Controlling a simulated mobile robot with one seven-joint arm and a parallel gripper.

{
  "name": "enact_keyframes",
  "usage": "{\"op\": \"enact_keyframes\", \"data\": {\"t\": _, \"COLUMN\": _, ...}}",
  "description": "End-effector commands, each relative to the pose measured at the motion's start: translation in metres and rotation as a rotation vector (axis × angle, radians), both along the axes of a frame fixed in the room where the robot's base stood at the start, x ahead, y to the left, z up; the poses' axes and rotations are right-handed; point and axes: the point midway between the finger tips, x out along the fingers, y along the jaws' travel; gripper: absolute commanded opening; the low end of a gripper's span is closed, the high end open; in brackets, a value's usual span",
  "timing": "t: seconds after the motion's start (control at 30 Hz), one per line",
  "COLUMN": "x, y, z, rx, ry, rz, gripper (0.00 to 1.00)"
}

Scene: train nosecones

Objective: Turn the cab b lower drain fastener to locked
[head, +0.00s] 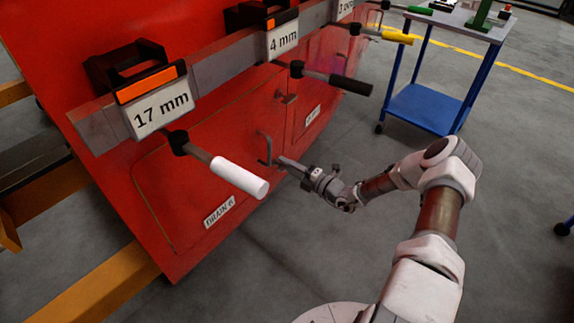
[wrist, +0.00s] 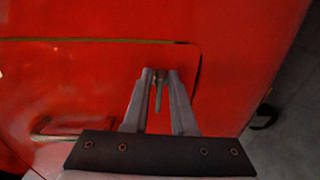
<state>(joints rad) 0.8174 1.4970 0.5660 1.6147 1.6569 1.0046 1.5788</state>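A small grey fastener (wrist: 159,92) shows on the red panel in the wrist view, near the panel's upper right corner. My gripper (wrist: 160,74) has its two fingertips on either side of the fastener, with a gap between the fingers lower down. I cannot tell whether the fingertips press on it. In the head view my gripper (head: 283,161) is at the right edge of the drain panel (head: 170,180), by a bent grey handle (head: 265,149). The fastener is too small or hidden to make out there. The panel carries a drain label (head: 219,212) whose last letter is unclear.
A white-handled tool (head: 238,176) under the 17 mm sign (head: 160,108) sticks out left of my gripper. A black-handled tool (head: 350,84) sticks out above. A blue trolley (head: 425,108) stands at the back right. The grey floor (head: 290,240) in front is clear.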

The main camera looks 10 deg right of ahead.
Motion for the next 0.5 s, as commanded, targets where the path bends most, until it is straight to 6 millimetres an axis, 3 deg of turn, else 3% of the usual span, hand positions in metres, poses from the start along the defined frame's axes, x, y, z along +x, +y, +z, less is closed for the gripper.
{"op": "enact_keyframes", "data": {"t": 0.37, "x": -0.0006, "y": -0.0014, "z": 0.0005, "rx": -0.002, "ry": -0.001, "rz": -0.001, "gripper": 0.39}}
{"op": "enact_keyframes", "data": {"t": 0.5, "x": -0.0096, "y": -0.0098, "z": 0.0013, "rx": -0.002, "ry": -0.001, "rz": -0.002, "gripper": 0.39}}
